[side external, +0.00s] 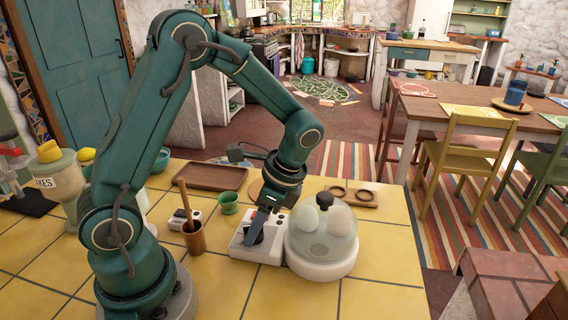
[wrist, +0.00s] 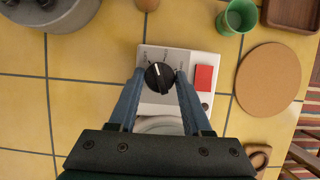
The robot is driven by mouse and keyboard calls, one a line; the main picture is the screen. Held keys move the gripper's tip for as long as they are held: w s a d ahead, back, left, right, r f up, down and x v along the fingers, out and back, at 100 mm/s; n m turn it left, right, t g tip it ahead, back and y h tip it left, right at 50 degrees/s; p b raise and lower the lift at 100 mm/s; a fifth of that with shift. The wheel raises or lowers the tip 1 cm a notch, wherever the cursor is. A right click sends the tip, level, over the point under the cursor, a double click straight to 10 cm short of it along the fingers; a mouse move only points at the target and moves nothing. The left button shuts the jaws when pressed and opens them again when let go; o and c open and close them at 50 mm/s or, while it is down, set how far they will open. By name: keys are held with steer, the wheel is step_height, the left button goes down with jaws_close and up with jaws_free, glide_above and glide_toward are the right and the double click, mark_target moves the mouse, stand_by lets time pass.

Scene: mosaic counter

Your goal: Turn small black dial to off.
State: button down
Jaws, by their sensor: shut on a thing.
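The small black dial (wrist: 160,76) sits on the white control panel (wrist: 150,53) of an egg cooker. Its white pointer line points up and slightly left in the wrist view. The marks around it are too small to read. My gripper (wrist: 159,79) is shut on the dial, with one blue finger on each side. In the side view my gripper (side external: 256,229) reaches down to the white control box (side external: 244,252); the dial is mostly hidden there. The cooker's clear dome (side external: 322,232) with eggs stands just right of the gripper.
A red switch (wrist: 205,77) is right of the dial. A round cork mat (wrist: 268,82) and green cup (side external: 229,203) are nearby. A brown cup with a wooden stick (side external: 194,238) stands left of the cooker. A brown tray (side external: 211,177) lies behind. The front yellow tiles are clear.

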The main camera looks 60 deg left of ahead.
steer(key=n+h, duration=0.1)
steer(key=n, duration=0.2)
steer(key=n+g+h, duration=0.1)
steer(key=n, duration=0.3)
steer(key=shift+a, duration=0.2)
steer(key=n+h, duration=0.1)
steer(key=n, duration=0.2)
steer(key=n+h, duration=0.1)
steer(key=n, duration=0.2)
steer(key=shift+a+h, duration=0.1)
steer(key=shift+h, duration=0.2)
steer(key=shift+c, duration=1.7)
jaws_free()
steer(key=shift+v, duration=2.6)
